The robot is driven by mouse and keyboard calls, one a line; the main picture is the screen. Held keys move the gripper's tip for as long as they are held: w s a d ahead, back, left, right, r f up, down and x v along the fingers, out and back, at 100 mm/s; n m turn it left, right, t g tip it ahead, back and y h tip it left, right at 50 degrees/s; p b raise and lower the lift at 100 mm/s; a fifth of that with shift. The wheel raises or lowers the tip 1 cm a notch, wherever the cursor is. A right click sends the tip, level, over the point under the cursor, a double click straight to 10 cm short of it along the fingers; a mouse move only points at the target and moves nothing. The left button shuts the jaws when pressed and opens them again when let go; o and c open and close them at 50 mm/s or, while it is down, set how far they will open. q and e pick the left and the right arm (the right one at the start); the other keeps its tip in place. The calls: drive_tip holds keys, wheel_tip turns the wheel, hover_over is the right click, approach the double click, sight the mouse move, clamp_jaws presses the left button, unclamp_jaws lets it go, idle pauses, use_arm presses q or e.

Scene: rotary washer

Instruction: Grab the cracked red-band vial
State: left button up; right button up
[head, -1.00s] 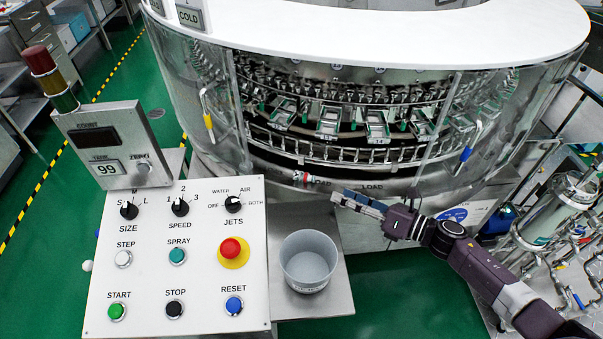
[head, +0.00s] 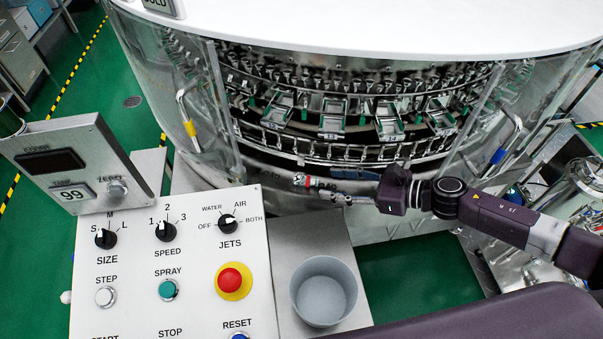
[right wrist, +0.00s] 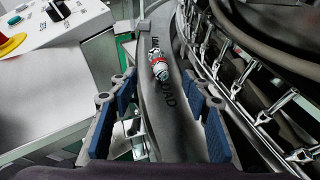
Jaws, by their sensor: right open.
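The vial (head: 301,180) with a red band lies on the grey ledge at the front of the washer. In the right wrist view the vial (right wrist: 159,65) is small, with its red band near the middle; a crack cannot be made out. My right gripper (head: 325,190) is open and close to the vial, just to its right in the head view. In the right wrist view my right gripper's blue-padded fingers (right wrist: 160,112) are spread wide, with the vial ahead of them, beyond the tips. My left gripper is not in view.
The rotary washer (head: 340,110) with racks and clear panels stands behind the ledge (right wrist: 165,110). A control panel (head: 180,270) with knobs and buttons is at front left. A grey bin (head: 323,292) stands on a metal shelf beside it.

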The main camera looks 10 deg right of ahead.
sight(311, 181)
drive_tip(key=shift+x, duration=0.9)
drive_tip(key=p+x, duration=0.2)
drive_tip(key=x, duration=0.2)
drive_tip(key=shift+a+r, duration=0.15)
drive_tip(key=shift+a, duration=0.1)
drive_tip(key=shift+w+a, duration=0.2)
drive_tip(key=shift+a, duration=0.05)
drive_tip(key=shift+f, duration=0.3)
drive_tip(key=c, duration=1)
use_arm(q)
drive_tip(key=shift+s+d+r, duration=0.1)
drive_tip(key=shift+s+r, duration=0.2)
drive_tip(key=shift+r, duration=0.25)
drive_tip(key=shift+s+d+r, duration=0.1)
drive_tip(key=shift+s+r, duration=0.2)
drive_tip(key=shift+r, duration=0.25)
use_arm(e)
drive_tip(key=shift+r, duration=0.1)
